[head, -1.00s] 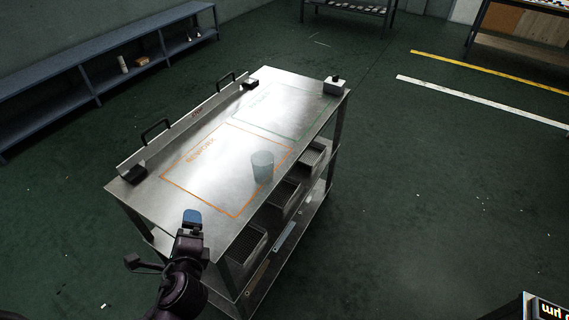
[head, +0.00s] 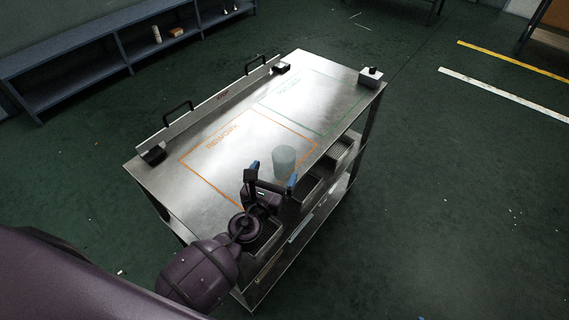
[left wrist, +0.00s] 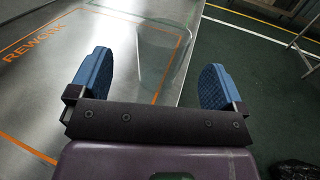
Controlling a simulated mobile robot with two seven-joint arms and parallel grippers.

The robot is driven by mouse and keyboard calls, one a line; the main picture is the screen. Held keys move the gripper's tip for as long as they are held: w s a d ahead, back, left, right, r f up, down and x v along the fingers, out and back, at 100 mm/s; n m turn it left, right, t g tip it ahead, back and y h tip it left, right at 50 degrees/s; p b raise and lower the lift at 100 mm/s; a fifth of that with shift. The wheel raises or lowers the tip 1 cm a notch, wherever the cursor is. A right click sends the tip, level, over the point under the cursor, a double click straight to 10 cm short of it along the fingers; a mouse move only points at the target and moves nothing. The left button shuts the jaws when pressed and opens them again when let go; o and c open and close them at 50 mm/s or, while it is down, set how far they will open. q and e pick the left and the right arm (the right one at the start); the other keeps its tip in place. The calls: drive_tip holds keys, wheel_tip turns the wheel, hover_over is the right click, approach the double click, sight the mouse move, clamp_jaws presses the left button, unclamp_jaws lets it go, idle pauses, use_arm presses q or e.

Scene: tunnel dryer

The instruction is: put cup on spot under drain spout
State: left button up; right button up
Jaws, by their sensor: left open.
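A translucent grey-green cup (head: 284,162) stands upright on the metal cart top (head: 226,121), at the right border of the orange REWORK outline. My left gripper (head: 271,172) is open just on the near side of the cup, its blue fingertips apart. In the left wrist view the clear cup (left wrist: 160,62) shows faintly ahead, between the two blue fingers (left wrist: 157,82) of the open gripper. I cannot tell whether the fingers reach around it. No drain spout can be made out in these views. My right gripper is not in view.
The cart has a raised back rail with black handles (head: 178,111) and a small box with a black knob (head: 370,77) at its far right corner. Wire baskets sit on the shelf below. A blue bench (head: 95,52) stands at the back left. Open green floor lies to the right.

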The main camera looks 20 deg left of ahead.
sight(288, 150)
use_arm(q)
drive_tip(key=shift+w+d+f, duration=0.1)
drive_tip(key=shift+w+d, duration=0.1)
drive_tip(key=shift+w, duration=1.5)
drive_tip(key=shift+w+d+f, duration=0.1)
drive_tip(key=shift+w+d, duration=0.05)
drive_tip(key=shift+w, duration=1.55)
drive_tip(key=shift+r, duration=0.1)
drive_tip(key=c, duration=1)
